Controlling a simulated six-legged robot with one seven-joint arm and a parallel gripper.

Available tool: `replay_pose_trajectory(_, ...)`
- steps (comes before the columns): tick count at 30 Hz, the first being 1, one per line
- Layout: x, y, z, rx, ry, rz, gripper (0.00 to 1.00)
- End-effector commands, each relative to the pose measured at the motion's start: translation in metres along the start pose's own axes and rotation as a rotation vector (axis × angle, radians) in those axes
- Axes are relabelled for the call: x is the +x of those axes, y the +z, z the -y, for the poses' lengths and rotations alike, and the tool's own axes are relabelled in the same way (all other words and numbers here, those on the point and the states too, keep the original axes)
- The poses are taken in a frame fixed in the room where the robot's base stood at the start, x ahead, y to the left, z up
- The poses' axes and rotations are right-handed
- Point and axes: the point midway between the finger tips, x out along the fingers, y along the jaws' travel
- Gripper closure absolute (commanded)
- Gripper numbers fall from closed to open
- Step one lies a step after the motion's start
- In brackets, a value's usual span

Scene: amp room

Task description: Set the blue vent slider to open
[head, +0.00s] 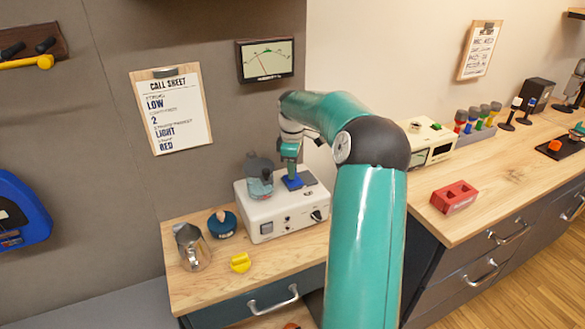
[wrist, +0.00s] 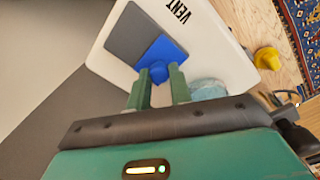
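The blue vent slider (wrist: 167,51) is a flat blue plate with a round blue knob (wrist: 158,73), set beside a grey panel (wrist: 126,34) on a white box. The word VENT is printed near it. The slider also shows in the head view (head: 292,183) on top of the white box (head: 262,219). My gripper (wrist: 160,72) has its two green fingertips on either side of the knob, very close to it. I cannot tell whether they touch it. In the head view my gripper (head: 291,174) is right above the slider.
A blue-grey jar (head: 259,177) stands on the box, left of my gripper. A metal pitcher (head: 192,247), a dark blue round item (head: 222,223) and a yellow piece (head: 240,262) are on the wooden counter. A call sheet (head: 172,112) and a meter (head: 266,60) hang behind.

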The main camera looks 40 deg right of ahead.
Motion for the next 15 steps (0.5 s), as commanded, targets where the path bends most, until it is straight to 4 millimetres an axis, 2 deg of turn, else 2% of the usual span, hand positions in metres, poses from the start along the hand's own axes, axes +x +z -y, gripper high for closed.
replay_pose_trajectory(1, 0.000, 0.000, 0.000, 0.000, -0.001, 0.000, 0.91)
replay_pose_trajectory(3, 0.000, 0.000, 0.000, 0.000, -0.001, 0.000, 1.00)
replay_pose_trajectory(8, 0.000, 0.001, 0.000, 0.000, -0.001, 0.000, 1.00)
replay_pose_trajectory(11, 0.000, 0.009, -0.007, 0.002, -0.001, -0.001, 1.00)
replay_pose_trajectory(15, 0.000, 0.031, -0.023, 0.004, 0.001, -0.001, 1.00)
